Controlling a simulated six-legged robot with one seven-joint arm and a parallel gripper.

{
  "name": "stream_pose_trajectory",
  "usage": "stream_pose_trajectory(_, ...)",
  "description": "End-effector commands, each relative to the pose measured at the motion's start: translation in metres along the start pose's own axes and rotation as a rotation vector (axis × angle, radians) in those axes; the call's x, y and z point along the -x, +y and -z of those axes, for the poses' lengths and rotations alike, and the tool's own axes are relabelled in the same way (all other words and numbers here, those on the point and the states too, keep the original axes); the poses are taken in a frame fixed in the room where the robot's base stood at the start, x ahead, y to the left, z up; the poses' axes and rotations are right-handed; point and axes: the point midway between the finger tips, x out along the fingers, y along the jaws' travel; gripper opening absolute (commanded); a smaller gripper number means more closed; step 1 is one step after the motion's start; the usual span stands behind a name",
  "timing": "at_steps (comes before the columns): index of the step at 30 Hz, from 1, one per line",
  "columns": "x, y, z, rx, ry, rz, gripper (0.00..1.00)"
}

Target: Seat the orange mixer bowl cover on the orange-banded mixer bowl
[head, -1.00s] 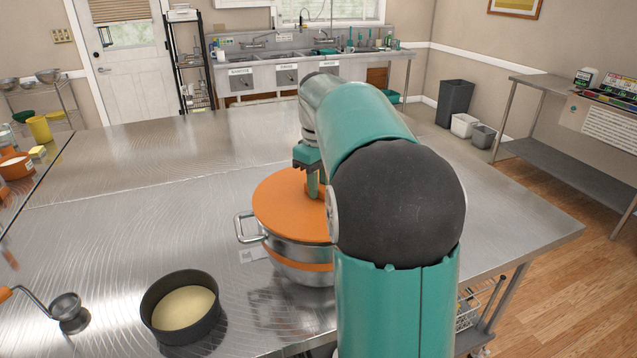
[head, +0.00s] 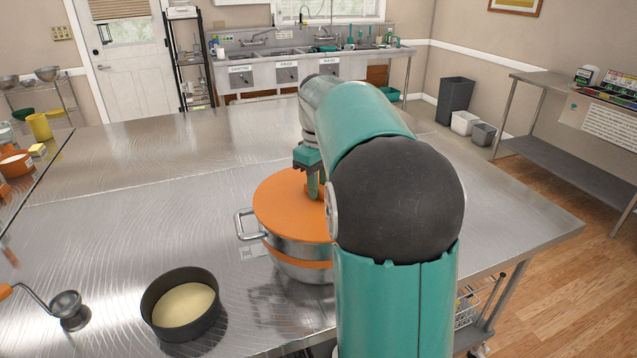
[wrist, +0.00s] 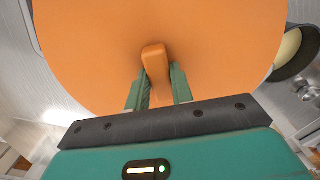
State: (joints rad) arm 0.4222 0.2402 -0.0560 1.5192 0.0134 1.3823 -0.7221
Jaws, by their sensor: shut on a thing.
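The orange mixer bowl cover (head: 285,206) lies across the top of the steel mixer bowl (head: 290,269), which has an orange band and a side handle. The cover looks about level and at the rim; my arm hides its right part, and I cannot tell whether it is fully down all round. My gripper (head: 314,192) is above the cover's middle. In the wrist view my gripper (wrist: 160,88) is shut on the orange knob (wrist: 155,62) of the cover (wrist: 90,50), which fills most of that view.
A dark round pan (head: 180,304) with pale contents stands left of the bowl. A small metal cup with an orange handle (head: 66,306) lies farther left. The steel table (head: 130,215) is clear behind and left of the bowl. Its right edge is beyond my arm.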

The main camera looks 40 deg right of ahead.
Motion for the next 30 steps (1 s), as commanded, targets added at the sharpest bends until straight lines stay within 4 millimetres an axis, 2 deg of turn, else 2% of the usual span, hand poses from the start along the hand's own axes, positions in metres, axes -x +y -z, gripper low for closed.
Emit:
stream_pose_trajectory(4,-0.002,0.0,0.0,0.0,0.0,0.0,0.0)
stream_pose_trajectory(5,-0.002,0.0,0.0,0.0,0.0,0.0,0.29)
stream_pose_trajectory(8,-0.002,0.0,0.0,0.0,0.0,0.0,0.48)
stream_pose_trajectory(16,-0.002,0.0,0.0,0.0,0.0,0.0,0.48)
stream_pose_trajectory(20,0.005,0.0,0.0,0.0,0.001,0.0,0.48)
stream_pose_trajectory(23,0.018,0.0,0.001,0.0,0.002,-0.002,0.48)
stream_pose_trajectory(30,0.07,0.001,0.001,0.0,0.003,-0.003,0.48)
